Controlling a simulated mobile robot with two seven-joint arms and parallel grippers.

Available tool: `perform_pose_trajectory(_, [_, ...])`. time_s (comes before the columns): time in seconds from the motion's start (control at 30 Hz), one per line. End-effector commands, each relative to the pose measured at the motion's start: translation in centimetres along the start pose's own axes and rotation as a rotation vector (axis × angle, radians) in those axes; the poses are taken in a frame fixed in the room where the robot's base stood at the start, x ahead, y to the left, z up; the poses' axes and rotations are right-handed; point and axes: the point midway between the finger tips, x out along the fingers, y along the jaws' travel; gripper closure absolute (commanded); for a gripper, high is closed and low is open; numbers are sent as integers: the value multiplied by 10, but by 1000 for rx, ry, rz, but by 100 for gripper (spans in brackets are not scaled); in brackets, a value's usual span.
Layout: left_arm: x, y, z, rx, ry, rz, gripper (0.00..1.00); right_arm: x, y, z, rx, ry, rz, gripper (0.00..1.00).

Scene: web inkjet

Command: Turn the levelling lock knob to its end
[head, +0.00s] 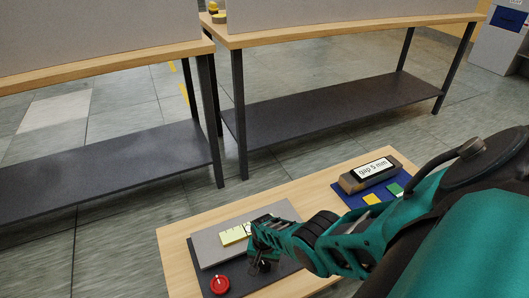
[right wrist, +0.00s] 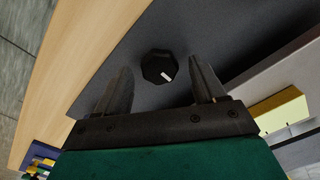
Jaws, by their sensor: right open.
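A black faceted knob (right wrist: 159,66) with a white pointer mark sits on a dark plate (right wrist: 210,40) in the right wrist view. The mark points to the lower right in that view. My right gripper (head: 259,256) is open above the plate in the head view. In the right wrist view its two fingers stand left and right of the knob, with gaps showing on both sides, so they are not closed on it. In the head view the gripper largely hides the knob. My left gripper is not in view.
A red knob (head: 220,284) sits on the plate's left part. A grey block (head: 212,246) with a yellow scale (head: 235,234) lies behind. A "gap 5 mm" display (head: 371,170) and a blue mat (head: 356,200) are at the right of the wooden table (head: 178,256). Shelved benches stand beyond.

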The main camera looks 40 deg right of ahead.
Motion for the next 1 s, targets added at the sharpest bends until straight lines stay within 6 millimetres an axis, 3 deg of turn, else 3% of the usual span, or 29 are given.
perform_pose_trajectory(0.2, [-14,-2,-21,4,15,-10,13,-29,0,0,0,0,0,30])
perform_pose_trajectory(0.37, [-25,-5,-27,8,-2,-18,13,-55,0,0,0,0,0,30])
perform_pose_trajectory(0.7, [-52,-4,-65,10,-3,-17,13,-106,0,0,1,0,-1,30])
perform_pose_trajectory(0.87, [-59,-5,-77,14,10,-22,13,-121,0,0,1,-1,0,30])
perform_pose_trajectory(1.0, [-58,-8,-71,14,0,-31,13,-127,0,0,1,-1,0,30])
